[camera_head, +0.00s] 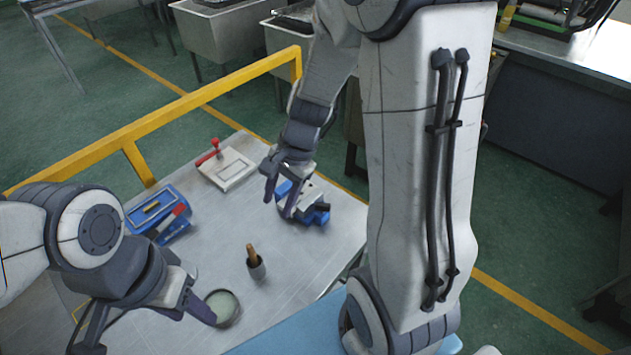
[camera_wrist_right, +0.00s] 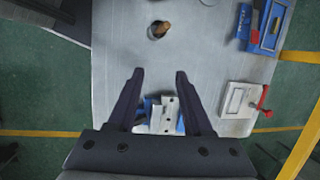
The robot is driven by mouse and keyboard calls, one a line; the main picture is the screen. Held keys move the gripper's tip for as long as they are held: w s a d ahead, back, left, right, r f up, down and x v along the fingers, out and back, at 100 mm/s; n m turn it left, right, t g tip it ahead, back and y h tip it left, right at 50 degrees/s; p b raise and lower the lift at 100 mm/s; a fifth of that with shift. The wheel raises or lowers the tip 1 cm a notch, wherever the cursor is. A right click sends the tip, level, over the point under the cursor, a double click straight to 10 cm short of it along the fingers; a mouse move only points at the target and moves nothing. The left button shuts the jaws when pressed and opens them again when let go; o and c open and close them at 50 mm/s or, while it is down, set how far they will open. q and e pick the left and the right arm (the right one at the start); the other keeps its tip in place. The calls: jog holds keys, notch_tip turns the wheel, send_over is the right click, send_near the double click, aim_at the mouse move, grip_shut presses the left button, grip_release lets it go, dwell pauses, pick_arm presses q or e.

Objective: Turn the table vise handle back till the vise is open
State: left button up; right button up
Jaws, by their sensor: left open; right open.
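The blue and silver table vise (camera_head: 318,213) sits on the metal table, partly hidden behind my right gripper in the head view. My right gripper (camera_head: 279,207) is open, with its fingers pointing down over the near left side of the vise. In the right wrist view, the vise (camera_wrist_right: 163,116) shows between the spread fingers of the right gripper (camera_wrist_right: 159,73), low in the picture. I cannot make out the vise handle or how far apart the jaws are. My left gripper (camera_head: 148,332) is open at the lower left, one finger beside a round dish (camera_head: 224,306).
A blue box (camera_head: 150,209) stands at the table's left. A dark cup with a wooden-handled tool (camera_head: 256,267) stands near the middle. A yellow rail (camera_head: 190,100) runs along the far edge.

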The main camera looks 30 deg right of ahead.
jog(key=w+d+f+m+t, duration=0.1)
jog(key=w+d+f+m, duration=0.1)
jog(key=d+m, duration=0.7)
jog(key=m+t+p, duration=0.1)
jog(key=m, duration=0.3)
send_near(323, 204)
pick_arm(q)
jog(key=shift+b, duration=0.8)
pick_arm(e)
jog(key=shift+h, duration=0.3)
jog(key=x, duration=0.8)
jog(key=shift+a+f, duration=0.2)
jog(key=shift+a, duration=0.15)
pick_arm(q)
jog(key=shift+r, duration=0.1)
pick_arm(e)
jog(key=shift+c, duration=0.3)
grip_shut()
